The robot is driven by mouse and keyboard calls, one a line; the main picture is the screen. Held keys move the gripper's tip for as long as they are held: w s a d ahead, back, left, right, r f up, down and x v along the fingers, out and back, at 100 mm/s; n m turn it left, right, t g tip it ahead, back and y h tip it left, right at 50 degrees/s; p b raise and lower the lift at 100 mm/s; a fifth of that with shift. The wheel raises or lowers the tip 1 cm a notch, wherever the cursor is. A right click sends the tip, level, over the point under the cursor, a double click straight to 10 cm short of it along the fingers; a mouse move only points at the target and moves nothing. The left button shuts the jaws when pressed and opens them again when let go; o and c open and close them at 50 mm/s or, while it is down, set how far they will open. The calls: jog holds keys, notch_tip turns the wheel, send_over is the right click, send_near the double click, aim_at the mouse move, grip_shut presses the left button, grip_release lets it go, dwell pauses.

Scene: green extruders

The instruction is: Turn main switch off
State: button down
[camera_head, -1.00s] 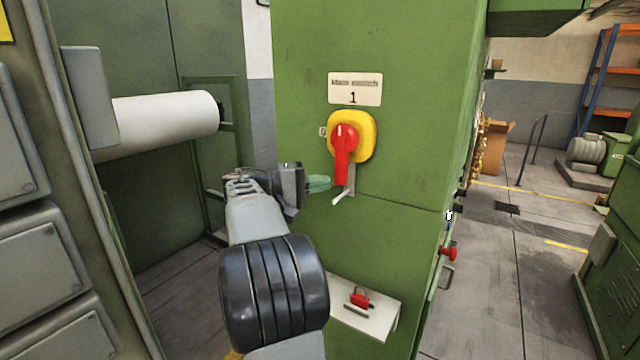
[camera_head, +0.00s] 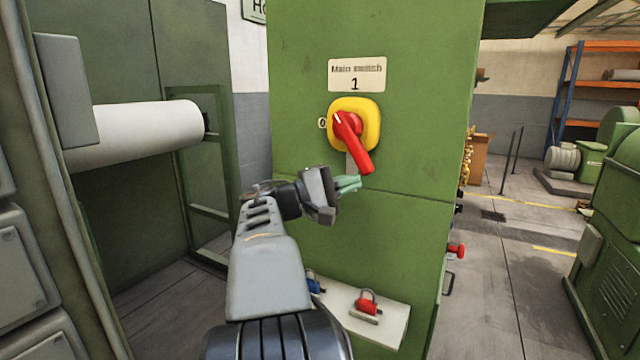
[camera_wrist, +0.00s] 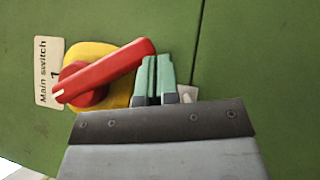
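The main switch has a red handle (camera_head: 352,143) on a yellow round plate (camera_head: 371,112), on the front of the green cabinet. My gripper (camera_head: 348,184) is just below and left of the handle's lower end. In the wrist view, its green fingers (camera_wrist: 157,75) lie close together beside the tip of the red handle (camera_wrist: 108,70). They appear to touch its side, with nothing seen between them.
A "Main switch 1" label (camera_head: 357,75) sits above the switch. Below, a white shelf (camera_head: 390,318) bears a red padlock (camera_head: 366,303) and a blue item (camera_head: 313,283). A white roller (camera_head: 135,135) is at left. Open floor lies right of the cabinet.

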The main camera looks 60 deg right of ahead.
jog(key=shift+s, duration=0.35)
dwell(0.4)
jog(key=b+v, duration=0.3)
jog(key=v, duration=1)
jog(key=shift+w+a, duration=0.2)
jog(key=shift+a, duration=0.1)
